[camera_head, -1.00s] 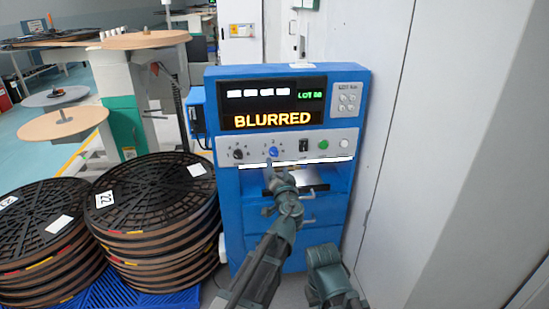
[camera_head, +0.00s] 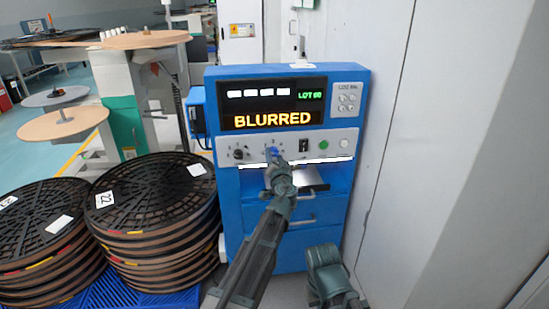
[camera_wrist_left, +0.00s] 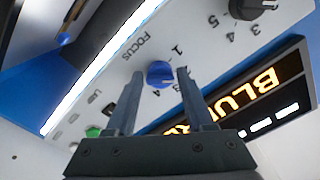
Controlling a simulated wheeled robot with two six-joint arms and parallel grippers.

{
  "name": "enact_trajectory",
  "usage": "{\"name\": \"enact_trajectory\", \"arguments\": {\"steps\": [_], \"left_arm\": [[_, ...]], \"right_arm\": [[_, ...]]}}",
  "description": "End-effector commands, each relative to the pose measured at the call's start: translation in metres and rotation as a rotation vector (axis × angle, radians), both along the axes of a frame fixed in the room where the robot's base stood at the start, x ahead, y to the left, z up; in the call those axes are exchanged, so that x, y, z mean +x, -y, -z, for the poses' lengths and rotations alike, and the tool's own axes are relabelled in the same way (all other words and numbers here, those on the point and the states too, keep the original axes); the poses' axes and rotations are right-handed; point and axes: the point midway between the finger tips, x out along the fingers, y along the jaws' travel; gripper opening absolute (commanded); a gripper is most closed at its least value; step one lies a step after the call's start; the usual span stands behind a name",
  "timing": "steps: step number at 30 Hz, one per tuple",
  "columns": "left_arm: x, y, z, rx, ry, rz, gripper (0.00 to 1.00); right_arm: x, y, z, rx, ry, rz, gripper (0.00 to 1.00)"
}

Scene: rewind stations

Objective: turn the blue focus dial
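The blue focus dial (camera_head: 272,151) is on the grey control strip of the blue machine, below the screen. In the left wrist view the dial (camera_wrist_left: 160,74) has a white pointer mark, with FOCUS and numbers printed around it. My left gripper (camera_head: 274,157) is at the dial and partly covers it in the head view. In the left wrist view the gripper's fingers (camera_wrist_left: 160,72) stand apart, one on each side of the dial, with narrow gaps; I see no clear contact. The screen (camera_head: 272,118) reads BLURRED.
A black knob (camera_head: 239,154) is left of the dial; a black switch (camera_head: 303,146), a green button (camera_head: 323,144) and a pale button (camera_head: 344,143) are to its right. Stacked black reels (camera_head: 155,185) stand left of the machine. A white wall is close on the right.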

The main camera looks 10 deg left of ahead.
Motion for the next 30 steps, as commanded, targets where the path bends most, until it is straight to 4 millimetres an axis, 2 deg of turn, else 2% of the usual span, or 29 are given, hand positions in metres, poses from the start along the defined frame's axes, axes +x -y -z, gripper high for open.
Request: {"name": "enact_trajectory", "arguments": {"steps": [1,8,20,30], "left_arm": [[-0.0001,0.0002,0.0,0.0,0.0,0.0,0.43],[-0.0001,0.0003,0.0,0.0,0.0,0.0,0.01],[-0.0001,0.0002,-0.0001,0.058,-0.017,0.0,0.0],[-0.0001,0.0,-0.0006,0.311,-0.092,0.0,0.0]], "right_arm": [[0.0,0.0,0.0,0.0,0.0,0.0,0.0],[0.0,0.0,0.0,0.0,0.0,0.0,0.0],[0.0,0.0,-0.0001,0.0,0.0,0.0,0.0],[0.0,-0.0001,-0.0006,0.0,0.0,0.0,0.0]]}}
